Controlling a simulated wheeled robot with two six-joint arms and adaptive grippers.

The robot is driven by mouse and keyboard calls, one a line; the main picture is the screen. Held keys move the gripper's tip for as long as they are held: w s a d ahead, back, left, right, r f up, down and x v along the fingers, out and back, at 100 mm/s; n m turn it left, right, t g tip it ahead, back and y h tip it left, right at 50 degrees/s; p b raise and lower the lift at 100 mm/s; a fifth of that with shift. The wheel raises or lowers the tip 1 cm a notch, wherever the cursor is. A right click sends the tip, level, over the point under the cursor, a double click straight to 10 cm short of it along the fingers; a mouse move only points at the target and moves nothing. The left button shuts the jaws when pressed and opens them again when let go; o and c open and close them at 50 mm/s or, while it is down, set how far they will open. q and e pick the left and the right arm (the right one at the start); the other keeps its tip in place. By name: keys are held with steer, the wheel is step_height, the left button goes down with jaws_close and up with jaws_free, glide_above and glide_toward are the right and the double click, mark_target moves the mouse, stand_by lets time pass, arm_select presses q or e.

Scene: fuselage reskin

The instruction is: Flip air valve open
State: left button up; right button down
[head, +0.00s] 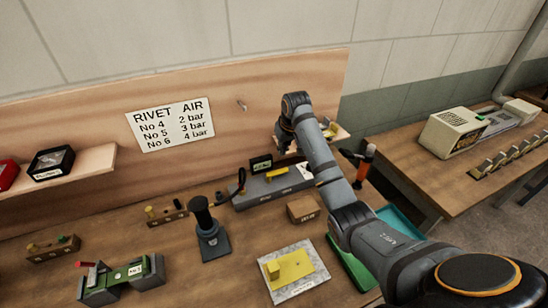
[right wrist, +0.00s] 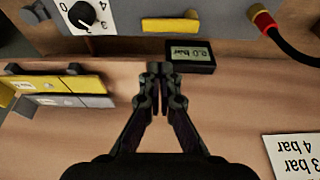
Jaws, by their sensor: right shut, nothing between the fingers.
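The air valve's yellow lever (head: 277,173) lies on the long grey air unit (head: 252,194) at the back of the bench. In the right wrist view the yellow lever (right wrist: 170,25) lies flat along the grey unit, level in the picture. A small display (right wrist: 190,56) beside it appears to read 0.0 bar. My right gripper (head: 285,141) is above and behind the unit, near the wooden backboard. In the right wrist view its fingertips (right wrist: 159,72) are closed together, empty, and apart from the lever and display. My left gripper is not in view.
A pressure knob (right wrist: 86,12) and a red-collared black hose (right wrist: 262,18) flank the lever. Yellow and grey boxes (right wrist: 60,92) stand close to the gripper. A cardboard box (head: 303,208), a dark upright tool (head: 207,228) and an orange-handled tool (head: 365,165) stand around the unit.

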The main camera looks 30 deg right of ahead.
steer(key=x, duration=0.2)
steer(key=p+x, duration=0.1)
steer(key=x, duration=0.3)
steer(key=shift+s+f+p, duration=0.1)
steer(key=shift+s+p, duration=0.2)
steer(key=shift+p, duration=0.1)
steer(key=shift+x, duration=1.15)
steer(key=shift+w+f, duration=0.2)
steer(key=shift+f, duration=0.35)
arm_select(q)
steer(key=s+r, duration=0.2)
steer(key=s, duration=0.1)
arm_select(e)
steer(key=shift+d, duration=0.1)
